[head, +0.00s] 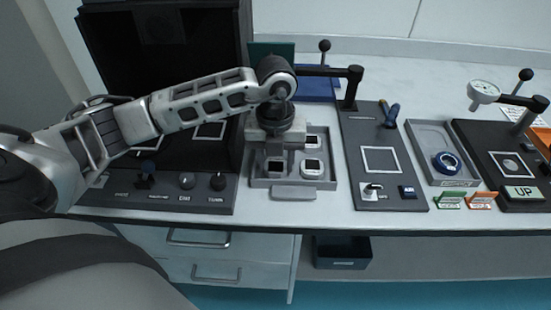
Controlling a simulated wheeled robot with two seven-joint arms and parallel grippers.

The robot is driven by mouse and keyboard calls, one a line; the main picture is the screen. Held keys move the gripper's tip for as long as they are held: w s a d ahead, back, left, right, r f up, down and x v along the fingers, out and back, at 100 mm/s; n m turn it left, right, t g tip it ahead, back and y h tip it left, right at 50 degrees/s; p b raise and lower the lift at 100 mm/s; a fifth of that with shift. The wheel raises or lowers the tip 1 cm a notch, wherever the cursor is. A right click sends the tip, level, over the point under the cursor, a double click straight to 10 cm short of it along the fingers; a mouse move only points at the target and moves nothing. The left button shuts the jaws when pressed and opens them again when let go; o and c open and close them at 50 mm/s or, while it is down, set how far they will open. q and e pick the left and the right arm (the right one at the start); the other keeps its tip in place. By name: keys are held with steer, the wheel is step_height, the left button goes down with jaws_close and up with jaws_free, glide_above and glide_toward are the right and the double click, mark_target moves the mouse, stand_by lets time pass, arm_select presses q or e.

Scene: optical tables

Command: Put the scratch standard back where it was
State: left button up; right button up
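My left gripper (277,156) points down over a grey tray (291,191) near the front edge of the table. Its fingers are small and partly hidden by its own body, so I cannot tell if they are open or shut. Small square pieces with pale frames and dark windows show in the tray: one at the front right (312,167), one behind it (313,141), and one at the front left (275,166), right by the fingers. I cannot tell which piece is the scratch standard, or whether the gripper touches one. My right gripper is out of view.
A dark open cabinet with knobs (187,180) stands left of the tray. Drawers (215,260) are below.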

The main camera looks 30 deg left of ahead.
mark_target(276, 165)
arm_select(q)
steer(key=shift+s+p, duration=0.15)
steer(key=shift+p, duration=0.15)
steer(key=shift+r, duration=0.35)
step_height(276, 165, up, 12)
steer(key=shift+f, duration=0.15)
